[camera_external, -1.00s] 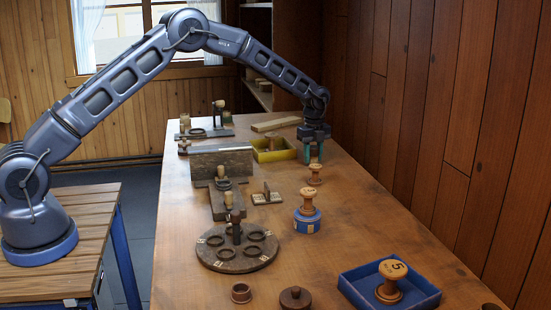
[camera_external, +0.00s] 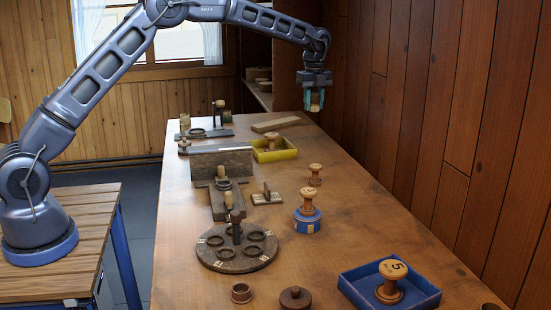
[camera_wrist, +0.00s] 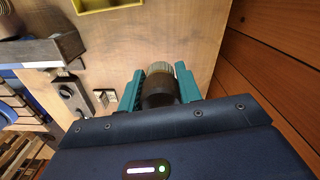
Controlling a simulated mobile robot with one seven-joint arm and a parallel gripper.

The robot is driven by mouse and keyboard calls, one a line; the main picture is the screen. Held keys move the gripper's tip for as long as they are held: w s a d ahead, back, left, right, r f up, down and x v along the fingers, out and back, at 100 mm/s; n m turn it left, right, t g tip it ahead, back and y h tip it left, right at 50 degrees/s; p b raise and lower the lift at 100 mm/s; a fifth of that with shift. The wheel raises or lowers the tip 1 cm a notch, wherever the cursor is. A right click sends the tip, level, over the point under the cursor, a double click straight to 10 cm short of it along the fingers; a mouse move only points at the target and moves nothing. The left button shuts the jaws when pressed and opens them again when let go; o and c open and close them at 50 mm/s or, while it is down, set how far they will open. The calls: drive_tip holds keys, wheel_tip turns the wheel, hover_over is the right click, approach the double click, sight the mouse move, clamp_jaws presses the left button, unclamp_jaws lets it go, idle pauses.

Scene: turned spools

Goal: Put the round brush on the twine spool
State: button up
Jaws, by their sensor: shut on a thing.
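My gripper (camera_external: 315,103) is raised well above the far right part of the table. It is shut on a short round thing that I take for the round brush (camera_wrist: 158,90), with a dark body and a pale, ribbed end in the wrist view. Its teal fingers are on either side of it. Several wooden spools stand on the table: a small one (camera_external: 315,175), one on a blue round base (camera_external: 307,201), one in a blue tray (camera_external: 390,284) and one in a yellow tray (camera_external: 271,141). I cannot tell which is the twine spool.
A round dark board (camera_external: 225,262) with rings and a post stands at the front left. A small ring (camera_external: 241,293) and a dark lidded piece (camera_external: 295,298) lie in front. The wood-panelled wall borders the right side.

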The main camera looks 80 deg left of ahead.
drive_tip(key=s+a+r, duration=0.3)
drive_tip(key=s+a, duration=0.2)
drive_tip(key=s, duration=0.3)
wheel_tip(320, 180, up, 4)
hover_over(197, 156)
drive_tip(key=a, duration=0.3)
drive_tip(key=shift+n, duration=0.3)
wheel_tip(197, 156, down, 20)
drive_tip(key=shift+a+f, duration=0.1)
drive_tip(key=o, duration=0.5)
drive_tip(key=shift+f, duration=0.15)
drive_tip(key=o, duration=0.5)
drive_tip(key=shift+c, duration=0.2)
